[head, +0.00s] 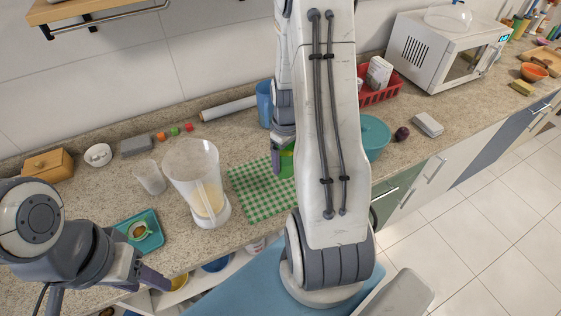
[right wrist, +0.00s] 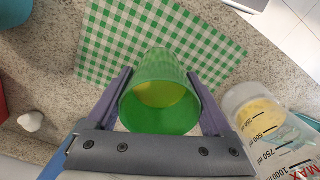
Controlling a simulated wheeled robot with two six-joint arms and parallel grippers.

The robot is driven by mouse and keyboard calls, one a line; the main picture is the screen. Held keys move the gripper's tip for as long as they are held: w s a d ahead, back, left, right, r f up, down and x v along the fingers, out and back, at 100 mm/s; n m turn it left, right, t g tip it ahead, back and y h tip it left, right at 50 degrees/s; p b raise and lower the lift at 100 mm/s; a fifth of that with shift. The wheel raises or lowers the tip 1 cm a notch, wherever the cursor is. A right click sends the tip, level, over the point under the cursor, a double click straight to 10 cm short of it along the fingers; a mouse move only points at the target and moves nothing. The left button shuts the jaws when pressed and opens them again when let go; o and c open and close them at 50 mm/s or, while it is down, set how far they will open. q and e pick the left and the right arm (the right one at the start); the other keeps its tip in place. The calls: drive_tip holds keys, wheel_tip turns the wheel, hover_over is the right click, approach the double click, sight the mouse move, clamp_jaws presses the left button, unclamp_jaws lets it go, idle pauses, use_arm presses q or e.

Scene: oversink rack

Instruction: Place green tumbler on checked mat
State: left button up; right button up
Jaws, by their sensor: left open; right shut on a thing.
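The green tumbler (right wrist: 160,107) is held between the two purple fingers of my right gripper (right wrist: 160,98), its open mouth facing the wrist camera. In the head view the tumbler (head: 287,163) is partly hidden behind my right arm, near the back right part of the checked mat. The green and white checked mat (head: 250,190) lies flat on the counter; it also shows in the right wrist view (right wrist: 108,40), with the tumbler overlapping its edge. I cannot tell whether the tumbler touches the mat. My left gripper (head: 110,287) is open and empty at the counter's front left.
A clear measuring jug (head: 197,185) stands just left of the mat, with a clear glass (head: 150,177) beside it. A blue cup (head: 264,104) stands behind the mat. A teal pot (head: 375,138) is to the right.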

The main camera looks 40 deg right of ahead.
sight(281, 166)
drive_tip(key=shift+w+d+f, duration=0.1)
drive_tip(key=shift+w+f, duration=0.3)
drive_tip(key=shift+w, duration=0.25)
drive_tip(key=shift+w+d+f, duration=0.1)
drive_tip(key=shift+w+f, duration=0.3)
drive_tip(key=shift+w, duration=0.2)
wheel_tip(281, 166, down, 4)
drive_tip(key=shift+r+p, duration=0.15)
drive_tip(key=shift+p, duration=0.75)
drive_tip(key=shift+f, duration=0.2)
drive_tip(key=shift+f, duration=0.15)
drive_tip(key=o, duration=1.1)
drive_tip(key=shift+r, duration=0.2)
